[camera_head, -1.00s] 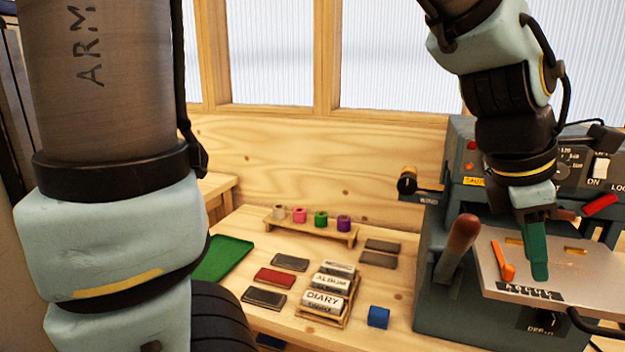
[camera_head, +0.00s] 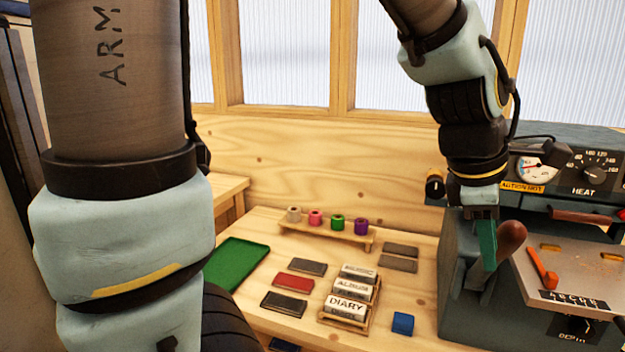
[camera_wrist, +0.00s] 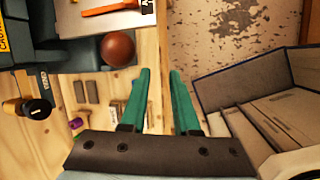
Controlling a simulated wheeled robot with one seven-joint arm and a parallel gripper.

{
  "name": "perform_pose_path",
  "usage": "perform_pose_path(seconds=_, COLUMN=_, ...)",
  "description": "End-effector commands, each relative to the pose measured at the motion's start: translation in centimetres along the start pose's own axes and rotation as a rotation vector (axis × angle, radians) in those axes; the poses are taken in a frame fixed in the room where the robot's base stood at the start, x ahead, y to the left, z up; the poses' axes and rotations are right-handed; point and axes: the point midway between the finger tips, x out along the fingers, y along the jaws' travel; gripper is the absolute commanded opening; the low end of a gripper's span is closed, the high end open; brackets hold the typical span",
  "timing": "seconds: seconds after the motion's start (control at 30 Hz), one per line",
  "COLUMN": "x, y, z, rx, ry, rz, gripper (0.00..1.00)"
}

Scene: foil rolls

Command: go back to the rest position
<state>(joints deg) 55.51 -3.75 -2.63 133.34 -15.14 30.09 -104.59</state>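My gripper (camera_head: 487,246) with green fingers hangs pointing down at the left side of the hot stamping machine (camera_head: 470,280), near its round brown lever knob (camera_head: 511,237). In the wrist view my gripper (camera_wrist: 160,71) has its two green fingers apart with nothing between them. The brown knob (camera_wrist: 118,49) shows to the left of the fingertips there. The foil rolls, white (camera_head: 293,214), pink (camera_head: 315,217), green (camera_head: 337,222) and purple (camera_head: 361,226), stand in a row on a small wooden rack (camera_head: 330,236).
A green tray (camera_head: 238,263), dark blocks, a red block (camera_head: 293,283), a stand with DIARY (camera_head: 345,307) and ALBUM labels, and a blue cube (camera_head: 402,323) lie on the bench. An orange piece (camera_head: 543,268) lies on the machine's plate (camera_head: 590,275). An open box (camera_wrist: 240,90) shows at right.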

Motion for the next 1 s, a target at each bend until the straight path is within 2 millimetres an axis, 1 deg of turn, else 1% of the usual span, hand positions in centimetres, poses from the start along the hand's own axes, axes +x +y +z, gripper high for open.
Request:
perform_pose_path(seconds=0.03, x=0.1, y=0.3, z=-1.2, rx=0.021, ry=0.014, rz=0.002, gripper=0.3)
perform_pose_path(seconds=0.17, x=0.4, y=0.9, z=-4.5, rx=0.114, ry=0.054, rz=0.003, gripper=0.3)
perform_pose_path(seconds=0.23, x=0.6, y=1.2, z=-6.8, rx=0.176, ry=0.08, rz=0.001, gripper=0.3)
perform_pose_path(seconds=0.27, x=0.6, y=1.3, z=-8.0, rx=0.207, ry=0.093, rz=-0.002, gripper=0.3)
perform_pose_path(seconds=0.37, x=0.7, y=1.3, z=-12.7, rx=0.334, ry=0.143, rz=-0.022, gripper=0.3)
perform_pose_path(seconds=0.4, x=0.7, y=1.1, z=-14.9, rx=0.395, ry=0.165, rz=-0.038, gripper=0.3)
perform_pose_path(seconds=0.47, x=0.6, y=0.5, z=-18.0, rx=0.491, ry=0.193, rz=-0.065, gripper=0.3)
perform_pose_path(seconds=0.5, x=0.5, y=0.0, z=-20.1, rx=0.554, ry=0.209, rz=-0.086, gripper=0.3)
perform_pose_path(seconds=0.57, x=0.3, y=-0.9, z=-23.0, rx=0.65, ry=0.228, rz=-0.119, gripper=0.3)
perform_pose_path(seconds=0.6, x=0.2, y=-1.6, z=-24.9, rx=0.711, ry=0.236, rz=-0.145, gripper=0.3)
perform_pose_path(seconds=0.7, x=-0.2, y=-3.7, z=-28.8, rx=0.857, ry=0.245, rz=-0.208, gripper=0.3)
perform_pose_path(seconds=0.8, x=-0.7, y=-5.6, z=-31.6, rx=0.976, ry=0.241, rz=-0.259, gripper=0.3)
perform_pose_path(seconds=0.83, x=-0.8, y=-6.1, z=-32.3, rx=1.005, ry=0.238, rz=-0.271, gripper=0.3)
perform_pose_path(seconds=0.9, x=-0.9, y=-7.0, z=-33.4, rx=1.061, ry=0.231, rz=-0.295, gripper=0.3)
perform_pose_path(seconds=1.0, x=-1.1, y=-7.9, z=-34.2, rx=1.108, ry=0.223, rz=-0.314, gripper=0.3)
